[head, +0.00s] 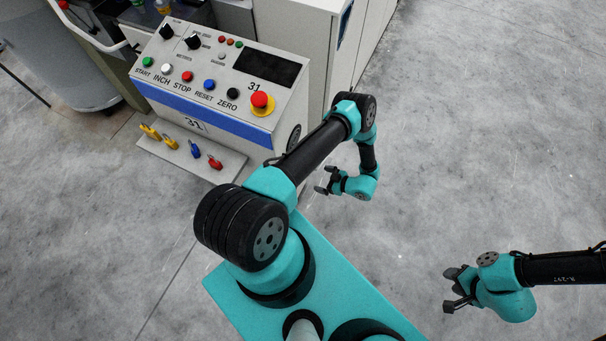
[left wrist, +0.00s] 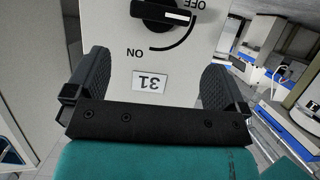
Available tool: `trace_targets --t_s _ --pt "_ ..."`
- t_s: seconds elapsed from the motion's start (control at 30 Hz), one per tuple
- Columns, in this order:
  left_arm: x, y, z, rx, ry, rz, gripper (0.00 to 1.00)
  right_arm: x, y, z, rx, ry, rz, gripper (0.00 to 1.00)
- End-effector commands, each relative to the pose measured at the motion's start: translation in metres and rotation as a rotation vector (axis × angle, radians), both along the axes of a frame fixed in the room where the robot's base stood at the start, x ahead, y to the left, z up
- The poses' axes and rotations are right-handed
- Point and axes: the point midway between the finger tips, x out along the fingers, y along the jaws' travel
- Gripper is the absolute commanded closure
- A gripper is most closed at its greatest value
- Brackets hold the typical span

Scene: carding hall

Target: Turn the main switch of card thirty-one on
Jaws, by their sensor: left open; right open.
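In the left wrist view a black rotary switch (left wrist: 165,12) sits on a pale panel marked 31 (left wrist: 149,83), seen upside down. Its white pointer line is at the OFF end of the printed arc; ON is at the other end. The top of the switch is cut off. My left gripper (left wrist: 156,60) is open and empty, its fingers to either side of the label and apart from the switch. In the head view my left gripper (head: 327,180) hangs right of the console (head: 215,95) numbered 31. My right gripper (head: 449,290) is open and empty over the floor.
The console top carries several coloured buttons, two black knobs, a dark display (head: 267,67) and a red emergency stop (head: 260,100). Several coloured padlock-like items (head: 194,149) lie on a plate at its foot. Pale cabinets stand behind. The floor at right is clear.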

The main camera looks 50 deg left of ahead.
Motion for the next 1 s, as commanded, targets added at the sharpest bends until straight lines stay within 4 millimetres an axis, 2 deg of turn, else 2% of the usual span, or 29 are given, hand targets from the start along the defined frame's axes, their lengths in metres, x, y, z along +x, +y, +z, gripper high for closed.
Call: trace_targets --t_s 0.4,0.6,0.73,1.0 --pt "-0.024 0.063 -0.028 -0.001 0.001 0.003 0.00 0.000 0.000 0.000 0.000 0.000 0.000 0.57" --pt "-0.032 0.085 -0.038 -0.001 -0.001 0.002 0.00 0.000 0.000 0.000 0.000 0.000 0.000 0.57" --pt "-0.034 0.092 -0.040 -0.001 -0.001 -0.001 0.00 0.000 0.000 0.000 0.000 0.000 0.000 0.57" --pt "-0.035 0.093 -0.041 -0.001 -0.001 -0.001 0.00 0.000 0.000 0.000 0.000 0.000 0.000 0.57"
